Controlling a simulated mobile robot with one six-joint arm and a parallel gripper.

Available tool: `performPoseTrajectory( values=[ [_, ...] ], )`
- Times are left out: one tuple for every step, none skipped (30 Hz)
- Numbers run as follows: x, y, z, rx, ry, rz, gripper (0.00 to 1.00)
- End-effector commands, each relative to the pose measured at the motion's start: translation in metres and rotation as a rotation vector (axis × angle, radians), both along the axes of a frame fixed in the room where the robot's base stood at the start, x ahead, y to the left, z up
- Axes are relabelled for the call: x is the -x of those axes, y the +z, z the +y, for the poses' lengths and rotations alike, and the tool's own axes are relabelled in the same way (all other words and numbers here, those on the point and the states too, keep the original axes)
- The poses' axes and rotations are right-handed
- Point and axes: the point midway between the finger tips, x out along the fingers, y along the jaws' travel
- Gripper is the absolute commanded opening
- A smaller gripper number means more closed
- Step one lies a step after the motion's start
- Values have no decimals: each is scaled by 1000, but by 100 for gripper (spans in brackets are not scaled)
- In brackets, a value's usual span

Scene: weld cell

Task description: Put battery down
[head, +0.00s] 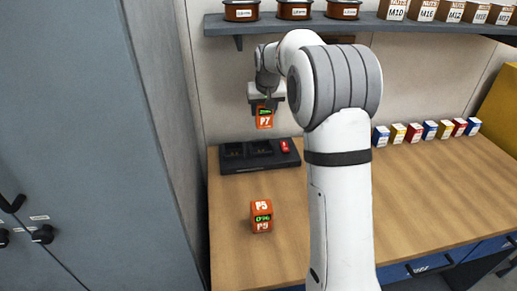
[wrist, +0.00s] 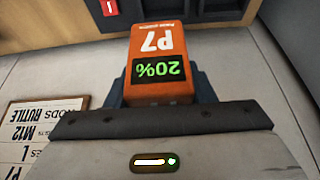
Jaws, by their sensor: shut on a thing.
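My gripper (head: 265,104) is shut on an orange battery (head: 265,121) marked P7. The battery hangs above the back of the workbench, apart from the black charger (head: 240,164) below it. In the wrist view the battery (wrist: 156,45) sits between the blue-grey fingers, and its green display reads 20%, upside down in the picture. A second orange battery (head: 261,224), with a P5 label on top and a green display, stands on the bench in front of the charger. The dark charger (wrist: 200,8) also shows at the top of the wrist view.
A red switch (head: 285,146) is on the charger's right end. Several small coloured boxes (head: 413,133) line the back right of the wooden bench (head: 430,190). A grey cabinet (head: 80,130) stands at left. The bench's middle right is clear.

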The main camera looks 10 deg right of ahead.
Motion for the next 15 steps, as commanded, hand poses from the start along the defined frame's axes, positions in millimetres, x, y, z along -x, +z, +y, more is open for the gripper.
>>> performPoseTrajectory(
  values=[
    [0,1,4,0,7,-2,16],
    [0,1,6,-1,9,-2,16],
    [0,1,8,0,12,-2,16],
    [0,1,9,-1,14,-2,16],
    [0,1,10,0,16,-2,16],
    [0,1,11,0,18,-2,16],
    [0,1,12,0,20,-2,16],
    [0,0,13,0,21,-1,16],
    [0,-3,14,0,23,0,16],
    [0,-6,15,0,24,2,16],
    [0,-11,15,0,25,2,16],
    [0,-18,16,0,26,3,16],
    [0,-24,16,0,26,4,16],
    [1,-30,17,0,27,4,16],
    [0,-37,17,-1,27,3,16]
  ],
)
